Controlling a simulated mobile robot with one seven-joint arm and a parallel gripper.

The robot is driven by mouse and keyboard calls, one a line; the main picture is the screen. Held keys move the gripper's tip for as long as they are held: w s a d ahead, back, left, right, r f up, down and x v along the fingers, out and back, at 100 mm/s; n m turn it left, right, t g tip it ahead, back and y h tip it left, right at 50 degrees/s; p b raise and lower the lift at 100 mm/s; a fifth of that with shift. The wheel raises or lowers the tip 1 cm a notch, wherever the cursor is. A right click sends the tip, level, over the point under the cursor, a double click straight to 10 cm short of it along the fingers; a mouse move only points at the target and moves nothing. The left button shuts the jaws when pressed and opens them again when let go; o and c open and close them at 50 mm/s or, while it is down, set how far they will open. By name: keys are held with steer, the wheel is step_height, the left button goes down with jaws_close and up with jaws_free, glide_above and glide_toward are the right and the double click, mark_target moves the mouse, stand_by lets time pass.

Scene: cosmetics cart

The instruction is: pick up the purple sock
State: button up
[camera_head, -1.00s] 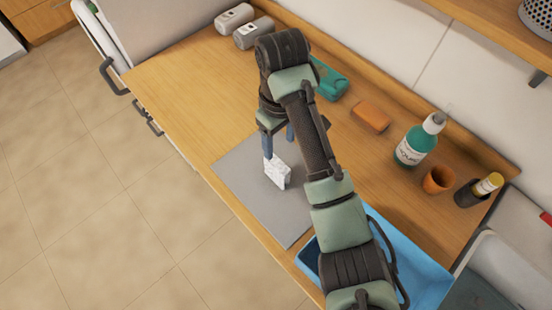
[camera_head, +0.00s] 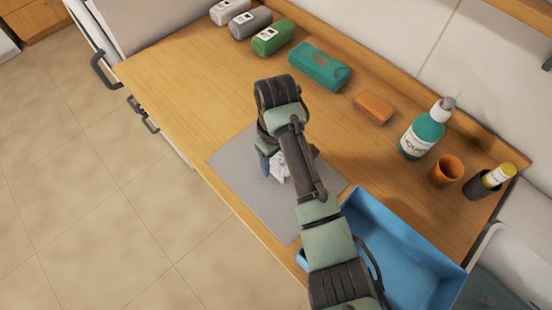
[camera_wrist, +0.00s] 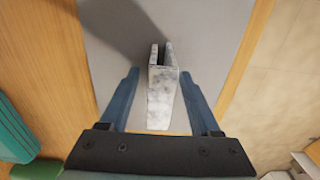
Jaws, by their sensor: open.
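No purple sock shows in either current view. A white-and-grey marbled, slab-like object (camera_head: 279,168) stands on a grey mat (camera_head: 233,185) on the wooden counter. It also shows in the wrist view (camera_wrist: 163,92), with a notch at its far end. My gripper (camera_wrist: 159,74) is open, with one blue finger on each side of this object and visible gaps between. In the head view my gripper (camera_head: 288,160) is low over the mat, and my arm hides part of the object.
A blue bin (camera_head: 440,285) stands at the counter's front right, partly behind my arm. A teal case (camera_head: 319,66), orange block (camera_head: 374,107), pump bottle (camera_head: 424,130), orange cup (camera_head: 447,171) and dark holder (camera_head: 478,188) line the back. Grey and green rolls (camera_head: 272,37) lie far left. The left counter is clear.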

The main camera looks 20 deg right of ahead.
steer(key=shift+f, duration=0.2)
jaws_close()
steer(key=shift+r, duration=0.15)
step_height(320, 180, up, 9)
steer(key=shift+p, duration=0.7)
steer(key=shift+r+p, duration=0.45)
steer(key=shift+r, duration=0.05)
steer(key=shift+f, duration=0.1)
